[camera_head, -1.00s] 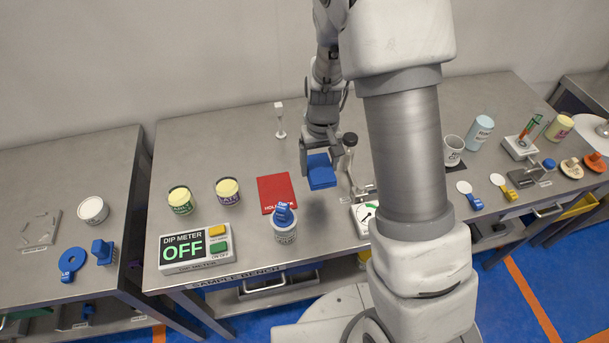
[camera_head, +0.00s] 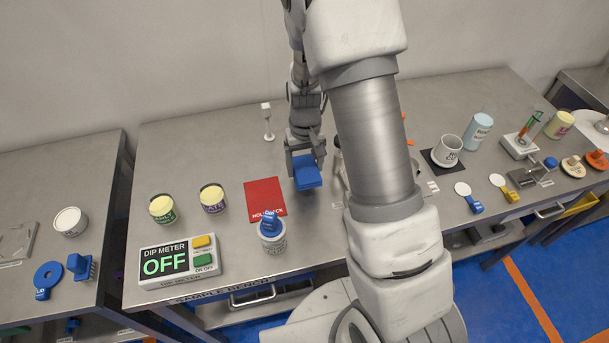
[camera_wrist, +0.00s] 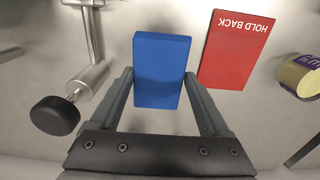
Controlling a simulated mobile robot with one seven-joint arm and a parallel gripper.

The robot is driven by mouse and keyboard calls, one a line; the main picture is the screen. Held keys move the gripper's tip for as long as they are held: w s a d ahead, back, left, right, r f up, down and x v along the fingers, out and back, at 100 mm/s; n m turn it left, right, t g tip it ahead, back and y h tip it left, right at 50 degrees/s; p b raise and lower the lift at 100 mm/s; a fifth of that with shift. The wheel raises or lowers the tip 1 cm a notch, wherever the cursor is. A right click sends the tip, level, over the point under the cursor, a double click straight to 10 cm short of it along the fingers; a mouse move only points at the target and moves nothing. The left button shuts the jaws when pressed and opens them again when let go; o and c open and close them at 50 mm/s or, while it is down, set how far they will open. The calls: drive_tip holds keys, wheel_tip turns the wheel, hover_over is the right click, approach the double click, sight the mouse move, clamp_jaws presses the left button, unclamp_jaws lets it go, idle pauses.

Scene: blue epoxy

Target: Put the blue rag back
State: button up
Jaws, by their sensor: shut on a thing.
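The blue rag (camera_head: 307,172) is a folded blue block held between the fingers of my gripper (camera_head: 304,153). In the wrist view the rag (camera_wrist: 161,72) sits between the two fingers of my gripper (camera_wrist: 160,90), which are shut on it. It is above the steel bench, just right of the red "HOLD BACK" card (camera_head: 265,197). The card also shows in the wrist view (camera_wrist: 232,55), to the right of the rag and apart from it. I cannot tell the rag's exact height over the bench.
A tin with a blue top (camera_head: 272,242) stands in front of the red card. The dip meter (camera_head: 178,262) reads OFF at the front left. Two yellow-topped tins (camera_head: 212,199) (camera_head: 162,209) stand left of the card. A black-knobbed metal fixture (camera_wrist: 72,103) is beside my gripper.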

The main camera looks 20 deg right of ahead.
sight(305, 175)
drive_tip(key=shift+f, duration=2.05)
drive_tip(key=shift+f, duration=0.2)
drive_tip(key=o, duration=1.2)
drive_tip(key=shift+c, duration=0.2)
drive_tip(key=shift+r, duration=0.15)
